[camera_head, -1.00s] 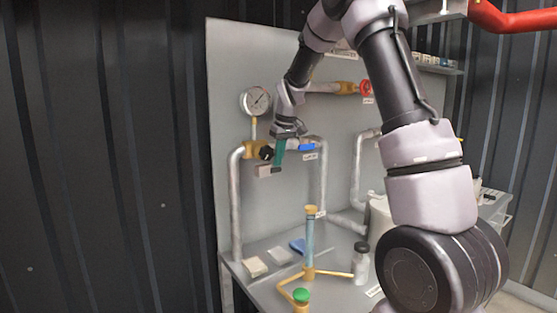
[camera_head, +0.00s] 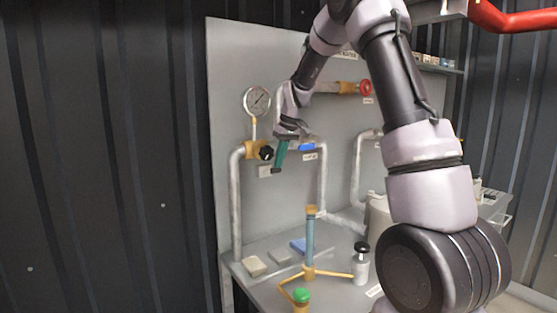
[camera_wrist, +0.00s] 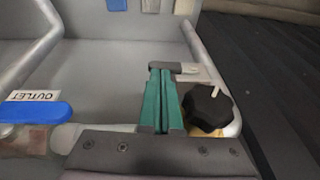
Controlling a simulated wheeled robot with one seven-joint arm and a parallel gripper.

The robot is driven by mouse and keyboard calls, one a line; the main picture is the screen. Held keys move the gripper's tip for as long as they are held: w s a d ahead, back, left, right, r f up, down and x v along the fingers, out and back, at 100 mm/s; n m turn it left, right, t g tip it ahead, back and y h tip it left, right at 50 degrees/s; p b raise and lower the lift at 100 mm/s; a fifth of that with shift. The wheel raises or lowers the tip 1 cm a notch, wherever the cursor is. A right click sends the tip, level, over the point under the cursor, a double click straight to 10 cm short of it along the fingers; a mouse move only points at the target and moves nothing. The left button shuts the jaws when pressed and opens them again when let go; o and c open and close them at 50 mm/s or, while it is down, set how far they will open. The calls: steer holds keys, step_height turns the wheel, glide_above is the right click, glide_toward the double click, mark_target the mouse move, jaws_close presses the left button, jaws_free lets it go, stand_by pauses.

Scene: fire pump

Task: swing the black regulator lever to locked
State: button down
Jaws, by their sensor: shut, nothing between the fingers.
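The black regulator knob (camera_head: 266,153) sits on the brass valve body just below the gauge. In the wrist view the black knob (camera_wrist: 208,108) is a faceted shape with a thin white pointer mark near its top edge. My gripper (camera_head: 278,169) has teal fingers and is shut and empty, to the right of the knob in the head view. In the wrist view my gripper (camera_wrist: 162,70) lies beside the knob, on its left; I cannot tell whether they touch. A pale label by the knob is partly behind the fingertips, and its text is unreadable.
A pressure gauge (camera_head: 257,101) stands above the knob. A blue handle (camera_wrist: 35,112) marked OUTLET is close to my gripper. A red valve wheel (camera_head: 365,88) is at the upper right. The bench (camera_head: 345,290) below holds a blue tube, a bottle and small blocks.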

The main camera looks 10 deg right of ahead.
steer(key=f+y, duration=0.1)
steer(key=g+y, duration=0.1)
steer(key=y, duration=0.1)
steer(key=d+f+y, duration=0.1)
steer(key=shift+w+d+f+m+g+y, duration=0.1)
steer(key=shift+w+f+m+g+y, duration=0.15)
steer(key=shift+f+m+g+y, duration=0.15)
steer(key=f, duration=0.2)
steer(key=a+f, duration=0.1)
steer(key=f, duration=0.1)
steer(key=shift+s+f, duration=0.2)
steer(key=shift+f, duration=0.05)
steer(key=shift+r, duration=0.15)
stand_by(0.3)
steer(key=shift+r, duration=0.65)
steer(key=shift+d+r, duration=0.1)
